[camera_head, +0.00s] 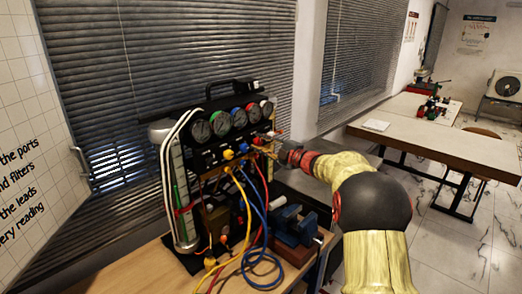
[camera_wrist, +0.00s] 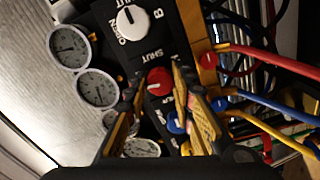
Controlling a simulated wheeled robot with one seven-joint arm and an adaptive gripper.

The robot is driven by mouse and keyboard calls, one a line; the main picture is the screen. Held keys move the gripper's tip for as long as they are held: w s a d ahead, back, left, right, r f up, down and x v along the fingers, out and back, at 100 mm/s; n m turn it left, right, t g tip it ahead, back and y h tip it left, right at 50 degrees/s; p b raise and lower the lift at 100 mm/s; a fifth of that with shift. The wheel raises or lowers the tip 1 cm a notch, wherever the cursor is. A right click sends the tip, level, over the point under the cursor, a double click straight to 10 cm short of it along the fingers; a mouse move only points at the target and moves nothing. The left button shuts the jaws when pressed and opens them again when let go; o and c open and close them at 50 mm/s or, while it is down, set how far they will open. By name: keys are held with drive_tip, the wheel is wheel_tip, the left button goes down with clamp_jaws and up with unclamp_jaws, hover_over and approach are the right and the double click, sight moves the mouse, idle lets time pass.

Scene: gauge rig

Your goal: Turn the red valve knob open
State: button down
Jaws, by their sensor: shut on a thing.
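The red valve knob (camera_wrist: 159,81) sits on the black panel (camera_wrist: 165,35) of the gauge rig in the wrist view. My gripper (camera_wrist: 158,80) has one finger on each side of it and is shut on it. Part of a "SHUT" label shows beside the red knob. The knob's exact turn angle is hard to make out. In the head view my gripper (camera_head: 279,153) reaches the right side of the rig from the right, and the red knob cannot be told apart there.
A white knob (camera_wrist: 130,22) and a blue knob (camera_wrist: 177,123) flank the red one. Round gauges (camera_wrist: 70,47) line the rig. Red, blue and yellow hoses (camera_head: 250,215) hang in front. A blue vise (camera_head: 295,228) stands below my arm. A long table (camera_head: 470,140) stands at right.

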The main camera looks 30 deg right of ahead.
drive_tip(key=shift+f+n+b, duration=0.15)
drive_tip(key=shift+n+b, duration=0.65)
drive_tip(key=shift+n, duration=0.3)
drive_tip(key=c, duration=1.5)
unclamp_jaws()
drive_tip(key=v, duration=1.2)
